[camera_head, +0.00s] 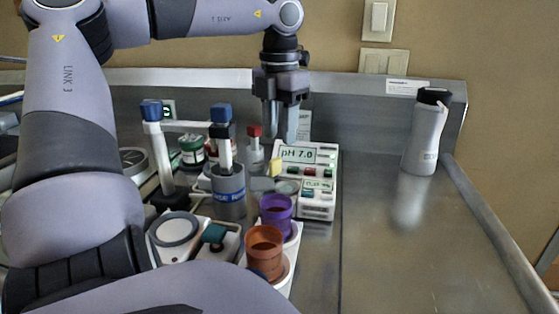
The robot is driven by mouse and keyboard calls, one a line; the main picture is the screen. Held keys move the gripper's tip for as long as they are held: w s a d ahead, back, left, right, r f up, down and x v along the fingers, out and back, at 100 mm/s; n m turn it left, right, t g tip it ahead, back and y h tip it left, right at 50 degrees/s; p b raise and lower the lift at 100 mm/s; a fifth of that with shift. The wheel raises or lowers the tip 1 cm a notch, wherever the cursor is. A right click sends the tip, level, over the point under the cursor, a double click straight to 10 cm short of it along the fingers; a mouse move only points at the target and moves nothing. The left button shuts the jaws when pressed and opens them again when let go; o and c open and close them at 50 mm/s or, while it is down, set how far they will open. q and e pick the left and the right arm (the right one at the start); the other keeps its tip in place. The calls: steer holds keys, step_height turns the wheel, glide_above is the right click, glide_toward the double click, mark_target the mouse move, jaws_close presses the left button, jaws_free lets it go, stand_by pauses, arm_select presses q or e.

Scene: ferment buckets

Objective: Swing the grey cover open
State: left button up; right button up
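My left gripper (281,138) hangs fingers-down from the arm above the back of the bench, behind the pH meter's left side. A gap shows between its fingers, and I see nothing held. A round grey lid (174,229) lies flat on a white housing at lower left, beside my arm; it looks like the grey cover and appears closed. A small teal part (214,233) sits just right of it. The gripper is well apart from the lid, farther back and to the right. My arm hides part of the housing's left side. My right gripper is out of view.
A purple cup (276,210) and an orange cup (264,247) stand right of the lid. Behind are a grey cylinder (229,190), blue-capped posts, jars and a pH meter (305,178). A grey bottle (425,135) stands at right; the bench before it is clear.

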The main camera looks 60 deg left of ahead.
mark_target(279, 157)
arm_select(q)
step_height(279, 157, down, 7)
steer(key=shift+r+b, duration=0.2)
steer(key=shift+b, duration=0.15)
jaws_close()
